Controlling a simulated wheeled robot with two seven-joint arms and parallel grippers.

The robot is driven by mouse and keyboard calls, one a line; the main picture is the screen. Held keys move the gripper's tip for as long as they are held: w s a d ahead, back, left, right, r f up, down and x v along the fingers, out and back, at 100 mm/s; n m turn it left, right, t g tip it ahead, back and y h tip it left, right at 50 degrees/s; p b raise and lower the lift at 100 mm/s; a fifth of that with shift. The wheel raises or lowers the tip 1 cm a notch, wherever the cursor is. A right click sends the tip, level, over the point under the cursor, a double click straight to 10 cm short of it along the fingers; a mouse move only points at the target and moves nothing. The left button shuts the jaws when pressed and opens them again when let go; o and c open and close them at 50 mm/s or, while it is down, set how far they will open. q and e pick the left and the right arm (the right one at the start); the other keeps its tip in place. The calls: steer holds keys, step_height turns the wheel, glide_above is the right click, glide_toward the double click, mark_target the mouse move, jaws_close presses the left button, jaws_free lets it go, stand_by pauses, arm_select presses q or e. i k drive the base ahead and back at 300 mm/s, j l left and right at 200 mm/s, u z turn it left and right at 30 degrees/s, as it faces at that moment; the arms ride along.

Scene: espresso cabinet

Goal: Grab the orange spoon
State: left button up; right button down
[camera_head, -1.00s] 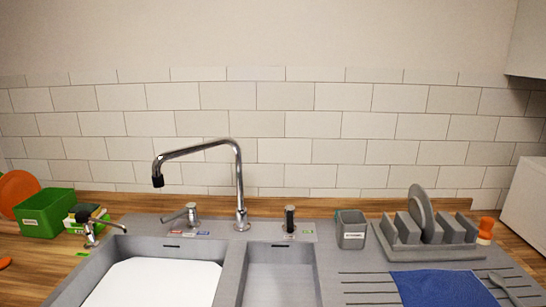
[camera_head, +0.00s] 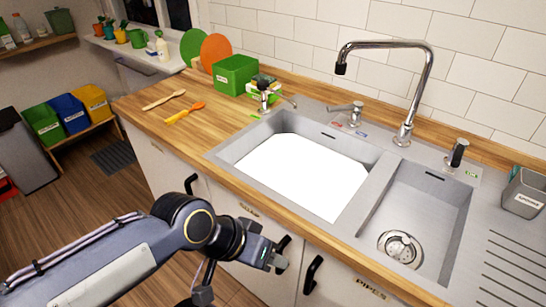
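The orange spoon (camera_head: 184,112) lies flat on the wooden counter, left of the sink, in the head view. A pale wooden utensil (camera_head: 163,99) lies just behind it, apart from it. My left gripper (camera_head: 282,254) is in front of the cabinet doors, below the counter edge. It is well to the right of and lower than the spoon, not touching it. Its two small fingers look apart, with nothing seen between them. My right gripper is not in view.
A green box (camera_head: 235,75) and round green (camera_head: 193,46) and orange (camera_head: 215,52) boards stand behind the spoon. A soap pump (camera_head: 264,92) and the sink (camera_head: 240,137) lie to its right. The counter around the spoon is clear. Dark door handles (camera_head: 312,273) stick out near my gripper.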

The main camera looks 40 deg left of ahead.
mark_target(197, 106)
steer(key=u, duration=1.9)
